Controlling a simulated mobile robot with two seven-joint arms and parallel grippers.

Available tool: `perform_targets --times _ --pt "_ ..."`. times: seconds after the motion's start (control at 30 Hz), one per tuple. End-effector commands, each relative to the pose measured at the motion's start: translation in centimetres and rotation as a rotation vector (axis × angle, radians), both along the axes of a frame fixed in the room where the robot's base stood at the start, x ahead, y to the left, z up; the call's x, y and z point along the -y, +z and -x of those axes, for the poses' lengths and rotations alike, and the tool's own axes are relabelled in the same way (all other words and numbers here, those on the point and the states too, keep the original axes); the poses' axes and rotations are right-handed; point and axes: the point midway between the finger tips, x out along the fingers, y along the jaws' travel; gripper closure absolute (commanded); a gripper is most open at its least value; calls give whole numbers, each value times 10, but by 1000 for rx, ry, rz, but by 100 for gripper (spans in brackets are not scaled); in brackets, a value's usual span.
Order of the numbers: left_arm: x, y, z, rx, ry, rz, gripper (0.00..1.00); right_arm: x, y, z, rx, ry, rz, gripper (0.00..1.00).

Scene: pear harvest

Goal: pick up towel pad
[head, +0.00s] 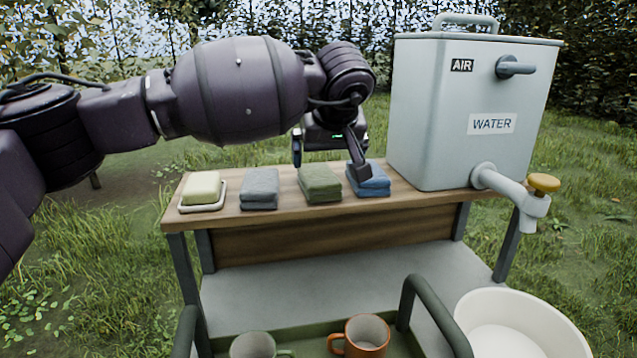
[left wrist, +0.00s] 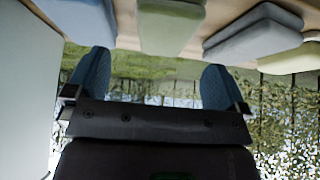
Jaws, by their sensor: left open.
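Three folded towel pads lie in a row on the wooden bench top: a grey one (head: 259,190), a green one (head: 320,186) and a blue one (head: 373,185). My left gripper (head: 328,158) is open and empty at the green pad's far side. One finger shows left of the green pad, and the other overlaps the blue pad in the picture. In the left wrist view, the green pad (left wrist: 170,25) lies ahead of the open jaws (left wrist: 152,78), between their lines, with a visible gap. The blue pad (left wrist: 82,18) and grey pad (left wrist: 254,35) flank it. My right gripper is out of view.
A soap bar (head: 201,187) on a white dish stands at the bench's left. A grey water tank (head: 440,120) with a tap (head: 520,195) stands close right of the blue pad. Below are two mugs in a green tray and a white basin (head: 520,325).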

Motion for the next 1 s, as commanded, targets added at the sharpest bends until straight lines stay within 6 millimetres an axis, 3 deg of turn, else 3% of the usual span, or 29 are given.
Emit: perform_targets --times 0.1,0.37,0.67,0.93,1.0 --pt "-2 -17 -10 -4 1 0 0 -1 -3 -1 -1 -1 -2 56" --pt "-6 -29 -19 -3 1 1 0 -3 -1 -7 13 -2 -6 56" --pt "-15 -61 -41 -6 1 2 0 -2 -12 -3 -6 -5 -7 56" --pt "-15 -61 -43 -1 0 2 0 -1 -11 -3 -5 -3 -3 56" --pt "-15 -61 -43 -1 0 2 9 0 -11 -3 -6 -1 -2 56"
